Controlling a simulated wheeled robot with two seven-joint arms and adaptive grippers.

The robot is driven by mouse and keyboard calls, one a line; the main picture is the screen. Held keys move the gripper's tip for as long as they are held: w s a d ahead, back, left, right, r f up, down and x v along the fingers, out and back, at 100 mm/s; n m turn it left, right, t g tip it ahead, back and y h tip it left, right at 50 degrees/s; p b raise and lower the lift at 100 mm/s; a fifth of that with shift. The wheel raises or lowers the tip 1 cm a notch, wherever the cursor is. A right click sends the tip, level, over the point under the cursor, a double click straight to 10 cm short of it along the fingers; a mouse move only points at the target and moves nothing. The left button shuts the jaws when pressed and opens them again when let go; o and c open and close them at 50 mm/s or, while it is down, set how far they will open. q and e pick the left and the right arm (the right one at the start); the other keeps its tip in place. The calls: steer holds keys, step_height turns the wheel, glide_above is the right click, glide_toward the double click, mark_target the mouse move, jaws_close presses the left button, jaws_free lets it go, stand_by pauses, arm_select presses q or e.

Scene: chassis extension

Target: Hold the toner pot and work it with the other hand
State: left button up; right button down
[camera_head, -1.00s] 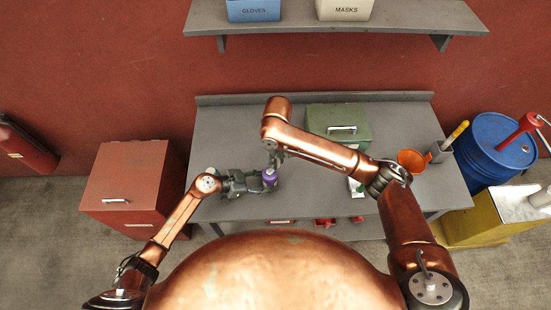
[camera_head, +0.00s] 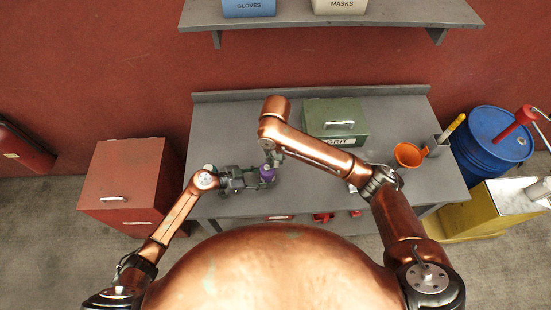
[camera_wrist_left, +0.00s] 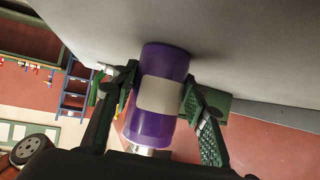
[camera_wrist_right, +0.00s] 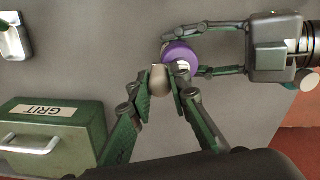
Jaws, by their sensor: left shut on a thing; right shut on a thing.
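The toner pot (camera_head: 267,174) is purple with a pale label, which shows in the left wrist view (camera_wrist_left: 160,95). A silvery neck (camera_wrist_left: 145,151) shows at one end. My left gripper (camera_head: 259,177) comes from the left, with one finger on each side of the pot's body. My right gripper (camera_head: 269,160) is above the pot, pointing down. In the right wrist view its fingers (camera_wrist_right: 162,82) close around a small rounded beige piece (camera_wrist_right: 159,83) at the purple pot (camera_wrist_right: 180,54). I cannot tell how this piece joins the pot.
A green GRIT box (camera_head: 336,118) stands at the back of the grey table (camera_head: 225,120), beyond my right forearm. An orange bowl (camera_head: 408,154) is on the right. A blue drum (camera_head: 493,140) and a red cabinet (camera_head: 128,185) flank the table. The table's left back is clear.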

steer(key=c, duration=1.8)
jaws_free()
steer(key=shift+r, duration=0.1)
step_height(320, 180, up, 12)
step_height(320, 180, up, 6)
steer(key=shift+f, duration=0.1)
